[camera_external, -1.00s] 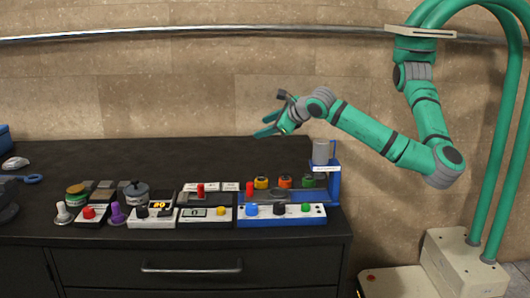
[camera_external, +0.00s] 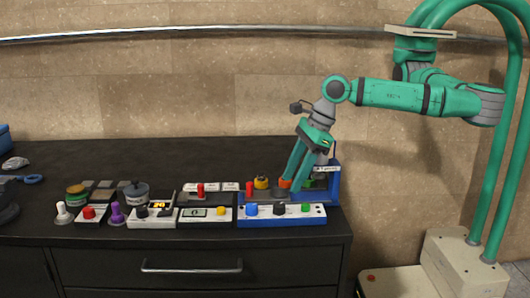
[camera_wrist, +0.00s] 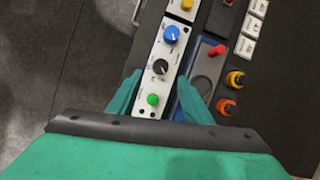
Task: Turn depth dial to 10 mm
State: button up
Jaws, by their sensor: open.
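A white control panel (camera_external: 265,212) on the blue press front carries a blue knob (camera_external: 252,210), a black dial (camera_external: 279,208) and a green button (camera_external: 305,207). In the wrist view the black dial (camera_wrist: 160,67) has a light pointer line; its scale marks are too small to read. I cannot tell for certain that it is the depth dial. My gripper (camera_external: 291,185) is open and empty, pointing down over the press. In the wrist view its fingers (camera_wrist: 157,92) sit either side of the panel, near the green button (camera_wrist: 153,99), with the black dial just beyond the fingertips.
A red lever (camera_external: 249,189), a yellow ring (camera_external: 261,182) and an orange ring (camera_external: 285,182) stand behind the panel. Other boxes with buttons, including one with a black knob (camera_external: 142,212), crowd the left.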

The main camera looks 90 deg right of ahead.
aim_at(280, 205)
jog(key=x, duration=0.8)
jog(key=shift+r, duration=0.1)
jog(key=c, duration=1)
